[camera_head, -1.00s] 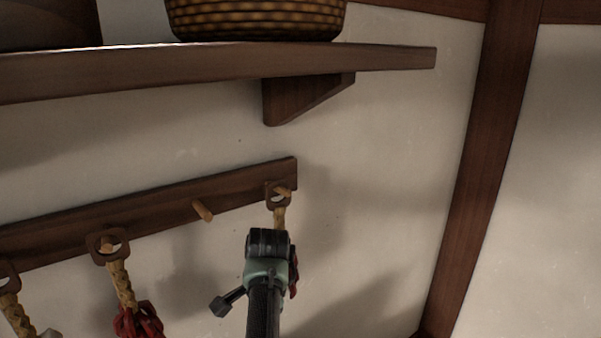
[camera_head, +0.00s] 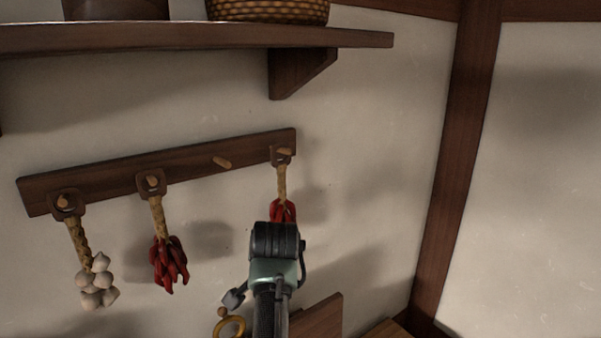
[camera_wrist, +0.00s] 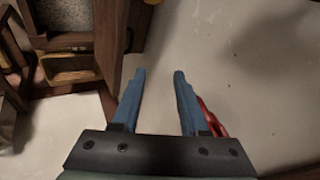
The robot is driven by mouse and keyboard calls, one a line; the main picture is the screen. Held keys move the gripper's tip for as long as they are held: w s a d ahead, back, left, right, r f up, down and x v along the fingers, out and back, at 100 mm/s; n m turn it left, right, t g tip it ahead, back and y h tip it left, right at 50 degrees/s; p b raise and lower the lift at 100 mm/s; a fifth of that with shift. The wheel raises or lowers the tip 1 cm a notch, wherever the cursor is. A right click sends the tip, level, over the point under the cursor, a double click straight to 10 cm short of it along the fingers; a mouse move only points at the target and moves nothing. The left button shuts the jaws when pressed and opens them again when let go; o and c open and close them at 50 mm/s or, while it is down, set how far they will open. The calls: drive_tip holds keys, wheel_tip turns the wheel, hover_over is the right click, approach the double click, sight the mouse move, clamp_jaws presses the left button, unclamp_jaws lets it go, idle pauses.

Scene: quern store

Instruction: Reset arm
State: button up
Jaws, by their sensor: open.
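My gripper (camera_wrist: 160,76) shows in the wrist view as two blue fingers, apart, with nothing between them. In the head view my wrist and forearm rise from the bottom, and the fingers are hidden. A string of red chillies (camera_head: 283,208) hangs from the rightmost peg, just above and behind my wrist; its lower part is hidden. Red chillies (camera_wrist: 213,118) also show beside the right finger in the wrist view; I cannot tell whether they touch.
A peg rail (camera_head: 110,178) on the wall bears garlic (camera_head: 97,284), another chilli string (camera_head: 168,264) and a bare peg (camera_head: 222,162). Above is a shelf (camera_head: 200,37) with a basket (camera_head: 268,10). A brass-coloured ring (camera_head: 229,324) and wooden board (camera_head: 318,318) are low down.

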drive_tip(key=s+d+r+n+t+h+b, duration=0.1)
drive_tip(key=s+d+r+n+t+b, duration=0.2)
drive_tip(key=r+t+b, duration=0.5)
drive_tip(key=s+d+r+n+t+b, duration=0.1)
drive_tip(key=s+d+r+n+t, duration=0.2)
drive_tip(key=r, duration=0.8)
drive_tip(key=s+r+n+t+b, duration=0.1)
drive_tip(key=s+r+t, duration=0.3)
drive_tip(key=s, duration=0.7)
drive_tip(key=s+r+n+t+b, duration=0.2)
drive_tip(key=s+r+t+b, duration=0.2)
drive_tip(key=s+r, duration=0.3)
drive_tip(key=s+t, duration=0.1)
drive_tip(key=s, duration=0.2)
drive_tip(key=shift+s+r+t, duration=0.15)
drive_tip(key=shift+s+t, duration=0.15)
drive_tip(key=shift+s, duration=0.1)
